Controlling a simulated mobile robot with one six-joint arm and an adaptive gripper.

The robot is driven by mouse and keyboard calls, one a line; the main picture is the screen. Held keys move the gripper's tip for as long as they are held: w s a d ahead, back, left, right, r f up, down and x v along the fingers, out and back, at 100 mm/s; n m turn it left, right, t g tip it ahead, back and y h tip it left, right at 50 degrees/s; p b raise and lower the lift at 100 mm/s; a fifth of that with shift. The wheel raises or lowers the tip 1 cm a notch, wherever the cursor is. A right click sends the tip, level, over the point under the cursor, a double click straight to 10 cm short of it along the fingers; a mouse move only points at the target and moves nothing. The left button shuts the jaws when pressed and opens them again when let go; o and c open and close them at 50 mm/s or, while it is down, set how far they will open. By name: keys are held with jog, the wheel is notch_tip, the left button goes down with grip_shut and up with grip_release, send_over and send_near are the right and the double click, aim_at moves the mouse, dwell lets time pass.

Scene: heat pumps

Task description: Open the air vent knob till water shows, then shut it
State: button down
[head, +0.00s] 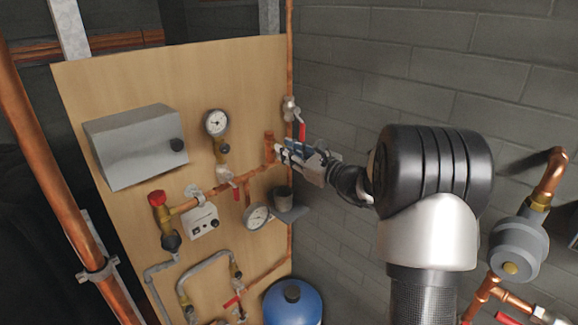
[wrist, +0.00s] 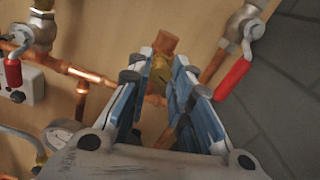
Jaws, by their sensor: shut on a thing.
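My gripper (head: 281,153) reaches in from the right to the right edge of the wooden board. In the wrist view its blue-lined fingers (wrist: 165,66) are shut on the brass air vent knob (wrist: 160,76), one finger on each side. The fingers hide much of the knob. A copper pipe piece (wrist: 165,45) shows just beyond the fingertips; it also shows in the head view (head: 269,144). I make out no water at the vent, but the fingers cover part of it.
A red-handled valve (head: 301,129) is close above the gripper, and another (head: 226,175) is to its lower left. A dark grey cup (head: 283,198) stands below on a small shelf. A pressure gauge (head: 257,216) is beside it. A grey block wall (head: 430,70) bounds the right.

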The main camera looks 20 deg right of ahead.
jog(key=n+b, duration=0.7)
jog(key=b, duration=0.7)
jog(key=shift+f+n+b, duration=0.15)
jog(key=shift+n+b, duration=0.15)
jog(key=shift+n, duration=0.1)
jog(key=c, duration=1.4)
grip_release()
jog(key=v, duration=1.2)
